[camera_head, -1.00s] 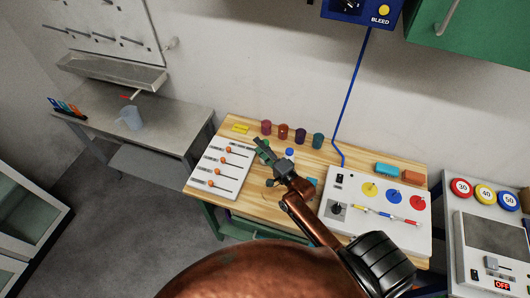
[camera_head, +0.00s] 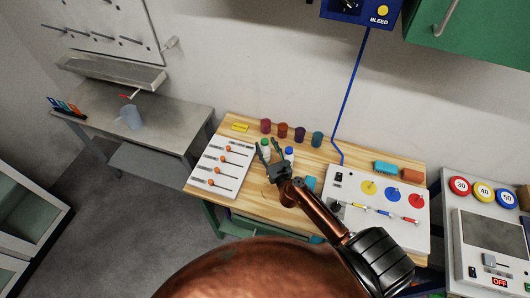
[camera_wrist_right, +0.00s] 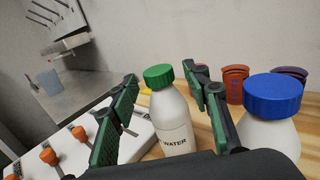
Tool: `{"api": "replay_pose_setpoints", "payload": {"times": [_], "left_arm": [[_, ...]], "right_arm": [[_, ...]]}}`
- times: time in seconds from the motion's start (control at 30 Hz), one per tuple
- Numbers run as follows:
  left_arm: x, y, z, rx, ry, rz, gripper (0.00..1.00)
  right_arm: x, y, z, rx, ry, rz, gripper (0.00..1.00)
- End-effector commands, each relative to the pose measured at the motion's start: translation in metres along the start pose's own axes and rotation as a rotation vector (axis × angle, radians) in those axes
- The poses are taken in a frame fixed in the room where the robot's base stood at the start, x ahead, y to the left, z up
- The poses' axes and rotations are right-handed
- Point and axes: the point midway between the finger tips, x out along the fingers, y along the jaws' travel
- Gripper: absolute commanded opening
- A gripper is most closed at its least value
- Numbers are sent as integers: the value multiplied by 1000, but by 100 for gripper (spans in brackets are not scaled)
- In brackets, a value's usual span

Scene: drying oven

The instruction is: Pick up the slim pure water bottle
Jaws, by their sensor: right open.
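A slim white bottle with a green cap (camera_wrist_right: 172,122) stands upright on the wooden bench, with "WATER" readable on its label. In the right wrist view it shows between and beyond the two fingers of my right gripper (camera_wrist_right: 160,84). In the head view my right gripper (camera_head: 270,150) is over the bench, fingers pointing to the back, open and empty. A wider white bottle with a blue cap (camera_wrist_right: 272,118) stands close on the right, outside the right finger; its cap also shows in the head view (camera_head: 289,151). My left gripper is not in view.
A white panel with orange-knobbed sliders (camera_head: 220,168) lies left of the bottles. Several coloured cups, one red-brown (camera_head: 283,130), stand behind. A white control panel (camera_head: 385,208) is on the right, with a blue block (camera_head: 385,167) behind it.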

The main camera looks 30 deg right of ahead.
Motion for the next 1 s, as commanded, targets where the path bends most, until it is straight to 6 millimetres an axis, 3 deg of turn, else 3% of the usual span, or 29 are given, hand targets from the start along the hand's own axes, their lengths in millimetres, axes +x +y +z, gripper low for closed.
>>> {"api": "replay_pose_setpoints", "payload": {"times": [0.47, 0.57, 0.77, 1.0], "left_arm": [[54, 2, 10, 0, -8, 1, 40], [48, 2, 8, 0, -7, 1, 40], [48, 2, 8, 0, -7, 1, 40], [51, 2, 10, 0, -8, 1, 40]], "right_arm": [[-1, 1, -88, 8, 4, -2, 44], [16, 1, -79, 5, 0, 0, 44], [28, 0, -79, 5, 1, -1, 44], [62, 1, -79, 5, 1, 0, 44]]}}
